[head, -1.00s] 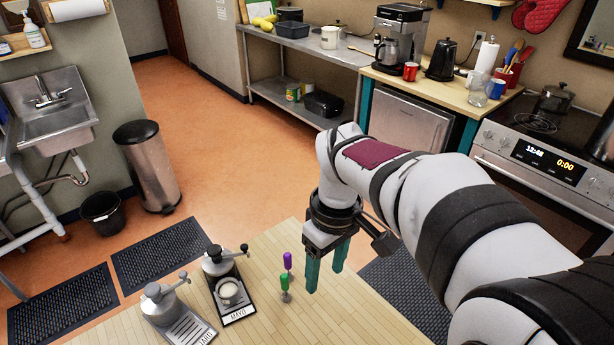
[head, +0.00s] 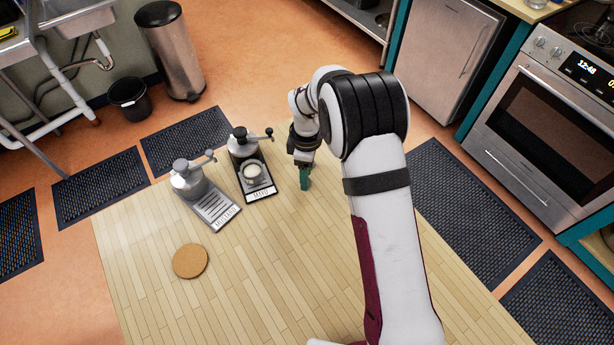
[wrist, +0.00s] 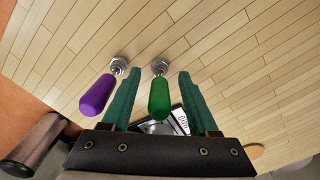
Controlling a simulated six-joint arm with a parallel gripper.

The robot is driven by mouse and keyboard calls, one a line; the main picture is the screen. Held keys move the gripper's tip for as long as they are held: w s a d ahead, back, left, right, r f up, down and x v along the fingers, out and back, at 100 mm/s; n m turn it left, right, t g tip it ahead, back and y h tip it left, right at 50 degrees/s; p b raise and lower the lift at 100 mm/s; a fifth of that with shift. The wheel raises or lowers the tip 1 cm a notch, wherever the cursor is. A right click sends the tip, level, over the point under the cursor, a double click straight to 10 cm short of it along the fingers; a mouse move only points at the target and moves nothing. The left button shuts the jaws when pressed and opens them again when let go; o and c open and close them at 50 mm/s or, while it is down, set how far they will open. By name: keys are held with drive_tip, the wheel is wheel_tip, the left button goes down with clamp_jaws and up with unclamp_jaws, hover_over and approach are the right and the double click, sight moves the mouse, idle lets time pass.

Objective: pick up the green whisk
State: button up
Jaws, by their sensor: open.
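The green whisk (wrist: 159,97) stands on the wooden table (head: 150,290), handle up toward the wrist camera, its metal head (wrist: 160,66) low against the tabletop. The teal fingers of my gripper (wrist: 158,80) are open, one on each side of the green handle, with a gap showing on both sides. The purple whisk (wrist: 97,95) stands to the left, outside the left finger. In the head view my gripper (head: 304,183) points down near the table's far edge, and both whisks are hidden there.
A round cork coaster (head: 190,261) lies on the table. The table's front middle is clear.

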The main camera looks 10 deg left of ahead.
drive_tip(key=shift+f, duration=0.4)
clamp_jaws()
drive_tip(key=shift+r, duration=0.1)
